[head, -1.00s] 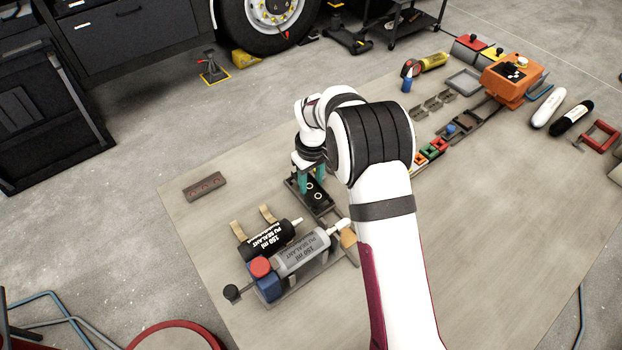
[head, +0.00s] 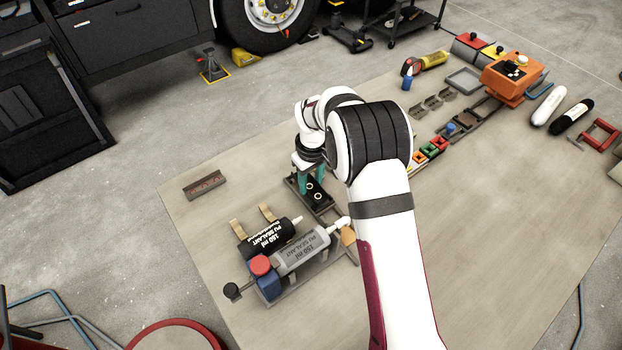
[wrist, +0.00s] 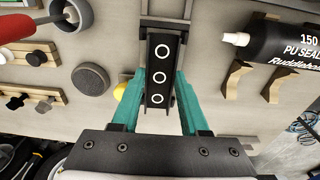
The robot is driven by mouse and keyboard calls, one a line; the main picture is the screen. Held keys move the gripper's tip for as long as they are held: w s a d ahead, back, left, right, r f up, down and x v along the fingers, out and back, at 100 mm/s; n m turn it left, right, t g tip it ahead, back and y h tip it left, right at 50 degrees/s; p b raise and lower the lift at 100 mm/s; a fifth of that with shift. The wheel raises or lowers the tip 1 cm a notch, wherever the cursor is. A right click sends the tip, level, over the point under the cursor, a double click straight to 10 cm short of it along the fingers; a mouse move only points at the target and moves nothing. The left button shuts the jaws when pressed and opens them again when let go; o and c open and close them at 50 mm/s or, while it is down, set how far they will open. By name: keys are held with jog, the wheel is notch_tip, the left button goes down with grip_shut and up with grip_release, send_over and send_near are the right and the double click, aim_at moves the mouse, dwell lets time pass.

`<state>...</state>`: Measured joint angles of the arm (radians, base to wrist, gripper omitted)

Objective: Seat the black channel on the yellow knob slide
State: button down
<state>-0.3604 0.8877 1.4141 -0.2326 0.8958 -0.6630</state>
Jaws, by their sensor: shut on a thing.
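The black channel (wrist: 160,75), a narrow dark bar with several white rings along its top, lies between the teal fingers of my gripper (wrist: 158,100) in the wrist view. My gripper is shut on it. In the head view my gripper (head: 311,184) holds the channel (head: 315,193) low over a dark, long base on the table. In the wrist view a yellow rounded piece (wrist: 120,91), perhaps the slide's knob, shows beside the left finger, mostly hidden. A grey frame (wrist: 146,8) lies beyond the channel. Whether the channel touches the slide cannot be told.
A black sealant tube (head: 265,240) and a grey sealant tube (head: 301,251) lie in front of my gripper. A dark ridged block (head: 204,185) lies to its left. An orange box (head: 511,79) stands at the far right. The table's right front is clear.

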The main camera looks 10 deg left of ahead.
aim_at(311, 188)
jog(key=shift+f, duration=0.55)
dwell(1.3)
grip_release()
dwell(0.3)
jog(key=shift+r, duration=0.1)
jog(key=shift+r, duration=2.9)
